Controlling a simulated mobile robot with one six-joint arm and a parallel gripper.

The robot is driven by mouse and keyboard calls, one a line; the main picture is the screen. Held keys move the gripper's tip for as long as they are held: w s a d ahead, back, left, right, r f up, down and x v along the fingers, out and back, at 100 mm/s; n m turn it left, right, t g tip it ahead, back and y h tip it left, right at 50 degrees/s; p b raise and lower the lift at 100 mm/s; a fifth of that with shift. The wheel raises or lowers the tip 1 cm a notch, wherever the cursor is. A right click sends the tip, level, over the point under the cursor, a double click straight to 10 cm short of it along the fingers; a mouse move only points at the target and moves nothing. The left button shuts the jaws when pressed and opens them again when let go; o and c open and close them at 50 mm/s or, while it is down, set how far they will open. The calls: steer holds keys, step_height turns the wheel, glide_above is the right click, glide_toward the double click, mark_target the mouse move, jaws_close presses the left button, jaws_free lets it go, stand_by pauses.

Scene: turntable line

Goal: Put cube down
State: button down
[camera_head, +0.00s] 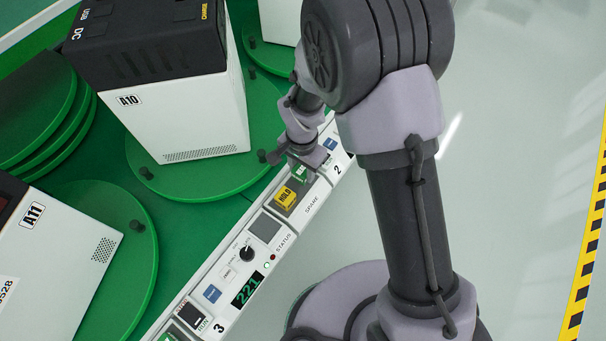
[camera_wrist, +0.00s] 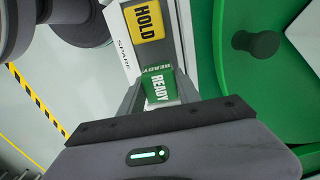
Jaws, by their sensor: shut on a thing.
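A green cube (camera_wrist: 159,87) marked READY is between the fingers of my gripper (camera_wrist: 162,98), which is shut on it. In the head view the green cube (camera_head: 301,174) shows just below my gripper (camera_head: 298,163), over the panel's edge strip near the SPARE label. A yellow cube (camera_head: 285,197) marked HOLD sits in a tray beside SPARE. It also shows just beyond the green cube in the wrist view (camera_wrist: 146,20). I cannot tell whether the green cube touches the tray floor.
White machine boxes A10 (camera_head: 185,120) and A11 (camera_head: 50,270) stand on green turntables with dark knobs. The floor (camera_head: 510,200) at right is clear up to a yellow-black stripe.

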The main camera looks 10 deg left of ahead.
steer(key=shift+w+f+b, duration=0.1)
steer(key=shift+f+b, duration=0.3)
steer(key=shift+f, duration=0.95)
steer(key=c, duration=0.9)
jaws_free()
steer(key=shift+o, duration=0.2)
step_height(320, 180, up, 13)
steer(key=p, duration=0.5)
steer(key=shift+d+f, duration=0.1)
steer(key=shift+f, duration=0.1)
step_height(320, 180, up, 8)
steer(key=f, duration=0.1)
glide_above(303, 168)
steer(key=w+d, duration=0.1)
steer(key=d, duration=0.3)
steer(key=s+d+r+t+y, duration=0.2)
steer(key=s+d+r+t, duration=0.1)
steer(key=d+r, duration=0.75)
steer(key=s+d+r+t, duration=0.2)
steer(key=s+d+r, duration=0.3)
steer(key=s+r, duration=0.3)
steer(key=shift+s+r+t, duration=0.2)
steer(key=shift+s+t, duration=0.2)
steer(key=shift+s, duration=0.85)
